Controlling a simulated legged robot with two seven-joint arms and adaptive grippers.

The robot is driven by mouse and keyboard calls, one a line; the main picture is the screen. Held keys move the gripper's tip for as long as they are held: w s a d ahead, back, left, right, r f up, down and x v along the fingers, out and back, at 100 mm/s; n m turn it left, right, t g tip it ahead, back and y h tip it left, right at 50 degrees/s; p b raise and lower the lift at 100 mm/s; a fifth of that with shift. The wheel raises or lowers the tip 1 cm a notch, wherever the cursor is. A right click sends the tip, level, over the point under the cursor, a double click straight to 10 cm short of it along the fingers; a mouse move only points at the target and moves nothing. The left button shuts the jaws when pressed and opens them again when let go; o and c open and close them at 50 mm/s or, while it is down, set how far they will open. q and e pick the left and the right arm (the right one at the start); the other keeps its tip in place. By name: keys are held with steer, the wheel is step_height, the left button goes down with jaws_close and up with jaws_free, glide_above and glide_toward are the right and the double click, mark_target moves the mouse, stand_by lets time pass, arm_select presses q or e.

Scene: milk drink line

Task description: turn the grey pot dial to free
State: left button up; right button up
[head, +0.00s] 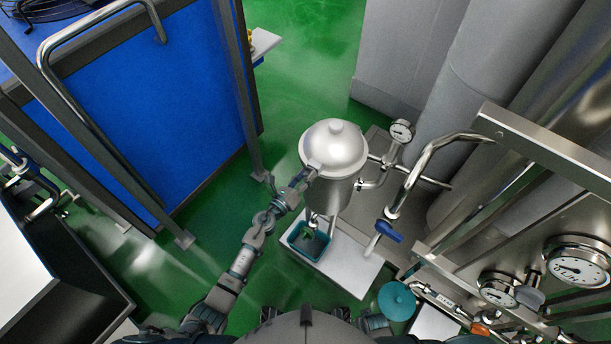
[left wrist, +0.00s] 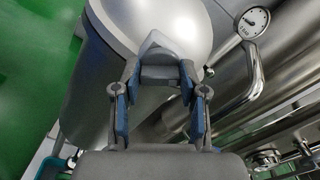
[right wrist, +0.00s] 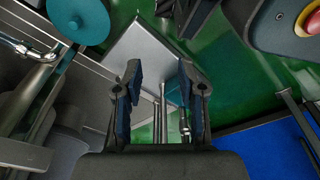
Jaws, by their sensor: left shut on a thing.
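The silver pot (head: 334,160) with a domed lid stands right of centre in the head view. Its rounded body also fills the upper left wrist view (left wrist: 85,95). My left gripper (head: 308,174) reaches the pot's near left side, just below the lid. In the left wrist view its fingers are shut on a small grey block with a pointed light top, which looks like the grey dial (left wrist: 158,56). Any dial marking is hidden or too small to read. My right gripper (right wrist: 158,78) is open, with nothing between its fingers, in the right wrist view.
A teal container (head: 296,236) sits on a white board (head: 345,268) below the pot. A gauge (head: 402,130), a blue-handled valve (head: 389,231) and steel pipes crowd the right. A teal disc (head: 397,300) is near front. Green floor is clear left of the pot, before a blue panel (head: 160,110).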

arm_select(q)
steer(key=n+p, duration=0.1)
steer(key=n, duration=0.4)
steer(key=shift+w+a+r+n+p, duration=0.15)
steer(key=shift+w+n+p, duration=0.05)
steer(key=shift+n+p, duration=0.95)
steer(key=shift+n, duration=2.05)
arm_select(e)
steer(key=s+d+f, duration=0.1)
steer(key=s+f, duration=0.4)
steer(key=s, duration=0.2)
steer(key=shift+s+d+g, duration=0.2)
steer(key=shift+s+g, duration=0.1)
steer(key=shift+s, duration=0.05)
arm_select(q)
steer(key=o, duration=1.1)
steer(key=shift+f, duration=0.2)
steer(key=shift+o, duration=0.3)
steer(key=shift+w+f, duration=0.2)
steer(key=shift+s+a, duration=0.2)
steer(key=shift+s, duration=0.3)
steer(key=v, duration=1.1)
steer(key=shift+w+f, duration=0.1)
steer(key=shift+f, duration=0.05)
